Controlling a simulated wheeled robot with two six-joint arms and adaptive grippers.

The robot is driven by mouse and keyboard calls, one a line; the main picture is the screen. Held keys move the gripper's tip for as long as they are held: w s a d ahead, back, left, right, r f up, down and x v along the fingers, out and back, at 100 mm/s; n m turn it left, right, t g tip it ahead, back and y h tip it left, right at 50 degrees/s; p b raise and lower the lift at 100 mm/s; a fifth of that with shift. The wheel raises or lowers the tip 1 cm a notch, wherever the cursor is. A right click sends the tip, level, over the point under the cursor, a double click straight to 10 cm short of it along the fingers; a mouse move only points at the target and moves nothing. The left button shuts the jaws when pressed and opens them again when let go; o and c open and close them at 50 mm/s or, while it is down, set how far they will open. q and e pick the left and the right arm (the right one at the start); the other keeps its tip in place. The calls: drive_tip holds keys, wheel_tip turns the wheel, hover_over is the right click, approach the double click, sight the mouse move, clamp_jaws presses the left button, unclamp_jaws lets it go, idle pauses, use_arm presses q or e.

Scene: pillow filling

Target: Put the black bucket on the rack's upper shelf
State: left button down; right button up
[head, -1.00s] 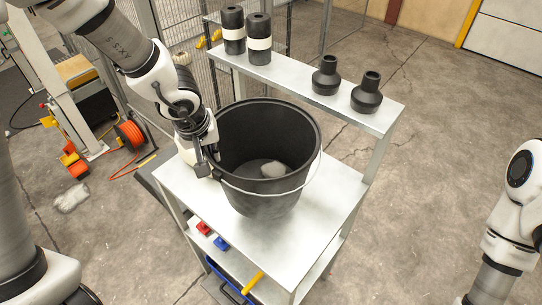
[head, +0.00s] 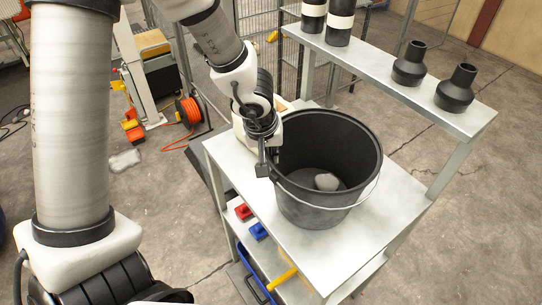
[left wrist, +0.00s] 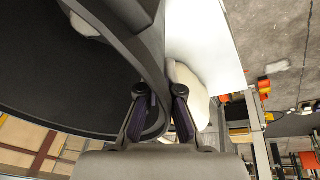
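The black bucket (head: 322,213) is upright at the broad white shelf (head: 400,193) of the rack, with a thin wire handle and a pale lump (head: 327,181) inside. I cannot tell whether its base touches the surface. My left gripper (head: 264,167) is at the bucket's left rim. In the left wrist view, the fingers of the left gripper (left wrist: 160,97) are close together on either side of the bucket's rim (left wrist: 150,62), shut on it. The bucket's far base is hidden. My right gripper is not in view.
A narrow raised shelf (head: 385,85) behind the bucket carries dark bottles (head: 410,64). Red (head: 243,212) and blue (head: 258,231) pieces and a yellow-handled item (head: 283,279) are lower in the rack. Wire fencing stands behind. Open floor lies to the right.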

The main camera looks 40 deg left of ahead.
use_arm(q)
drive_tip(key=shift+f, duration=0.15)
drive_tip(key=c, duration=1.3)
unclamp_jaws()
drive_tip(key=p+v, duration=0.9)
drive_tip(key=v, duration=0.3)
drive_tip(key=s+a+f+m+g+y, duration=0.15)
drive_tip(key=s+f, duration=0.25)
drive_tip(key=f, duration=0.5)
drive_tip(key=s+a+f+m+g+y, duration=0.1)
drive_tip(key=s+a+f+m+y, duration=0.15)
drive_tip(key=f, duration=0.65)
drive_tip(key=s+d+f+h, duration=0.1)
drive_tip(key=s+d+f, duration=0.1)
drive_tip(key=s+f, duration=0.1)
drive_tip(key=s+d+f+m+h, duration=0.1)
drive_tip(key=s+d+f, duration=0.2)
drive_tip(key=f, duration=0.1)
drive_tip(key=s+d+f+m+h, duration=0.1)
drive_tip(key=s+d+f+h, duration=0.1)
drive_tip(key=s+d+f, duration=0.1)
drive_tip(key=shift+s+f+g, duration=0.35)
drive_tip(key=shift+s+f, duration=0.2)
drive_tip(key=shift+f, duration=0.3)
